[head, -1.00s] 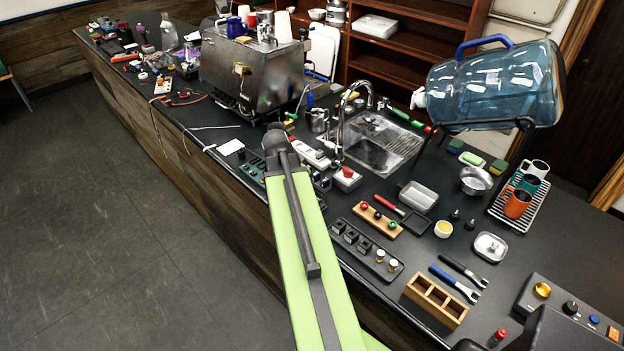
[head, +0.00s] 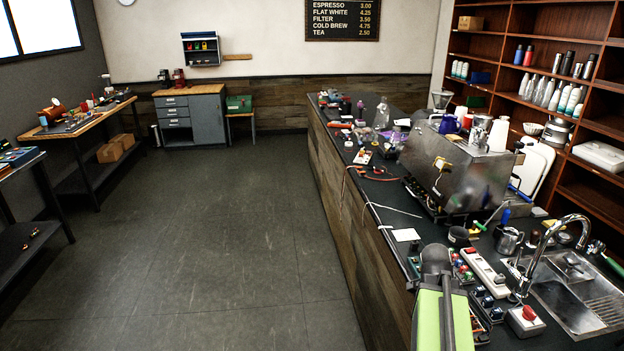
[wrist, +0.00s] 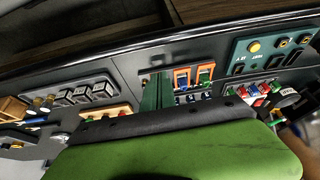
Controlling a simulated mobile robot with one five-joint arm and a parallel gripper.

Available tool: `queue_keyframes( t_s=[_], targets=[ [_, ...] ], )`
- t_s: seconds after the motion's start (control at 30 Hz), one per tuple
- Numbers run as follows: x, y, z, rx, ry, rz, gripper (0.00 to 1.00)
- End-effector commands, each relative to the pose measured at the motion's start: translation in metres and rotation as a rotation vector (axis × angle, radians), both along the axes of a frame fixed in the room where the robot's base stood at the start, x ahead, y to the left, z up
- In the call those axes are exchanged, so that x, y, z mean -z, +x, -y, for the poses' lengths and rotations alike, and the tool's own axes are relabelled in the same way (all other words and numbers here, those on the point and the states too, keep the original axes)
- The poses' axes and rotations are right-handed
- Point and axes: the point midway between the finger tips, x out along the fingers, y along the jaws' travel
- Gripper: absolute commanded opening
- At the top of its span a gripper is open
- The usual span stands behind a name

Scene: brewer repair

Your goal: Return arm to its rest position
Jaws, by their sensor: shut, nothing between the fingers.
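My arm (head: 445,322), bright green with a dark end, reaches in from the bottom of the head view. It lies over the near edge of the counter. My gripper (wrist: 157,92) shows in the wrist view as two dark green fingers close together, past the dark rim of a green cover. It is shut and empty, above the counter's small parts. The arm hides the gripper in the head view.
The dark counter (head: 405,215) runs away at right with an espresso machine (head: 455,170), a sink (head: 580,300), a faucet (head: 548,250) and a power strip (head: 484,269). The floor (head: 230,240) at left is clear. A workbench (head: 85,120) stands far left.

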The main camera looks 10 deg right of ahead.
Motion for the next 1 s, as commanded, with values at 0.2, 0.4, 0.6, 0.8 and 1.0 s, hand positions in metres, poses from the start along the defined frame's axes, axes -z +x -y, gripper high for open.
queue_keyframes(
  t_s=[0.2, 0.4, 0.6, 0.8, 1.0],
  targets=[
    [0.023, 0.077, -0.141, -0.278, 0.047, 0.002, 0.0],
    [0.045, 0.095, -0.295, -0.79, 0.187, -0.12, 0.0],
    [0.051, 0.075, -0.368, -1.355, 0.324, -0.255, 0.0],
    [0.051, 0.068, -0.375, -1.608, 0.347, -0.311, 0.0],
    [0.051, 0.069, -0.374, -1.627, 0.343, -0.315, 0.0]
  ],
)
